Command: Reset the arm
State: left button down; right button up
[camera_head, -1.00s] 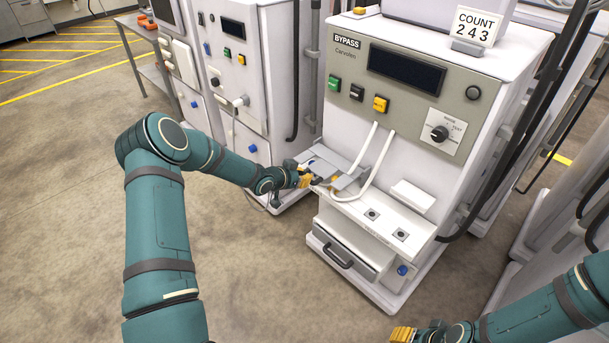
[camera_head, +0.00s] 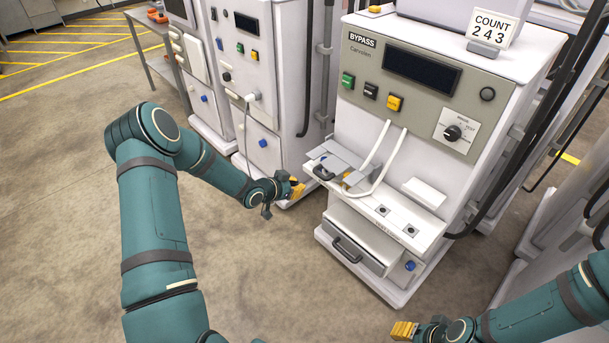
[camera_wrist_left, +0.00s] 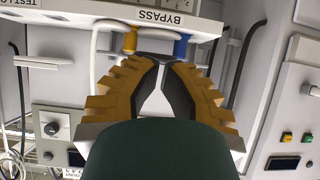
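My left gripper (camera_head: 296,188), with yellow-brown fingers, is left of the front machine's white shelf (camera_head: 405,228), clear of it and holding nothing. In the left wrist view its fingertips (camera_wrist_left: 160,62) come together, with a narrow wedge of space behind them. The wrist view shows a yellow connector (camera_wrist_left: 130,41) and a blue connector (camera_wrist_left: 181,46). My right gripper (camera_head: 404,330) is at the bottom edge, mostly side-on.
The front machine (camera_head: 480,110) is labelled BYPASS and bears a COUNT 243 sign (camera_head: 492,28). Its drawer unit (camera_head: 365,245) stands below the shelf. A second machine (camera_head: 243,80) stands behind my left gripper. Open floor (camera_head: 270,290) lies left of the front machine.

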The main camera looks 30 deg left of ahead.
pick_arm(q)
jog(key=shift+s+a+f, duration=0.1)
jog(key=shift+s+f, duration=0.15)
jog(key=shift+s, duration=0.1)
